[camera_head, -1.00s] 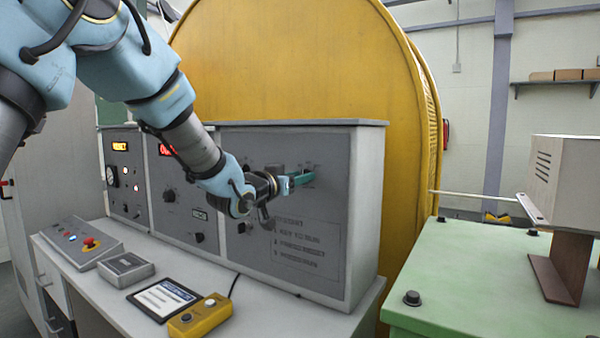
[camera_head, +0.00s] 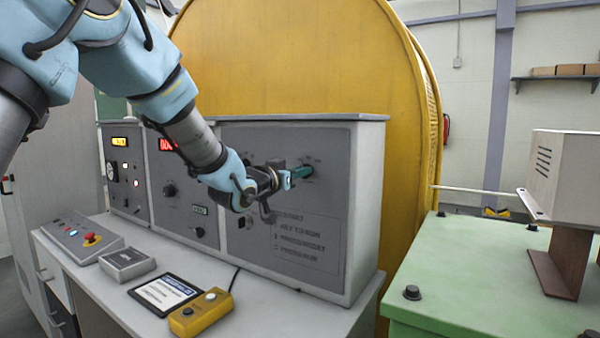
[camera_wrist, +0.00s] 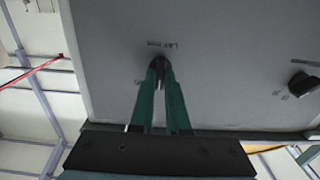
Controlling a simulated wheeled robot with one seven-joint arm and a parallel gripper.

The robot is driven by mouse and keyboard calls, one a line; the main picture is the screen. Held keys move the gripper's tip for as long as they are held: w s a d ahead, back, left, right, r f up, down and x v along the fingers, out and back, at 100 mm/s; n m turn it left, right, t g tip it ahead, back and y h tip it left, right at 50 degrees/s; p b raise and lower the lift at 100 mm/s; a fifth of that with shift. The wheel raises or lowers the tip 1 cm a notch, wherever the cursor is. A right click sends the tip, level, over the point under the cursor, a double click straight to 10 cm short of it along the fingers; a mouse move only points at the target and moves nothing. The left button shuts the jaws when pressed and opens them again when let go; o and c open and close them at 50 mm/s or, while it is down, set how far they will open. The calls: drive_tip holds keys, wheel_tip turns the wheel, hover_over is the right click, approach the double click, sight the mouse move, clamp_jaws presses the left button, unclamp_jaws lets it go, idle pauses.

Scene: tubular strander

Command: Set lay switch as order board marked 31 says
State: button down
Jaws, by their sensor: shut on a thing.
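The lay switch (camera_wrist: 157,63) is a small dark knob on the grey panel, below an upside-down label reading "LAY" in the wrist view. My gripper (camera_wrist: 161,75) has its green fingers closed around this knob. In the head view my gripper (camera_head: 304,171) is at the upper right of the right-hand control panel (camera_head: 345,215), and its fingers hide the knob. The knob's exact setting is unclear. No board marked 31 can be read; a tablet-like card (camera_head: 164,292) on the desk has text too small to read.
Another dark knob (camera_wrist: 303,82) sits on the same panel. The desk holds a yellow button box (camera_head: 201,313), a grey box (camera_head: 128,264) and a console with a red button (camera_head: 91,239). A green machine bed (camera_head: 470,270) stands at the right.

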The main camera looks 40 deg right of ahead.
drive_tip(key=shift+f+m+b, duration=0.15)
drive_tip(key=shift+m+b, duration=0.15)
drive_tip(key=shift+b, duration=0.3)
drive_tip(key=m+b, duration=0.8)
drive_tip(key=b, duration=0.4)
drive_tip(key=shift+s, duration=0.1)
drive_tip(key=shift+m, duration=0.3)
drive_tip(key=c, duration=0.9)
unclamp_jaws()
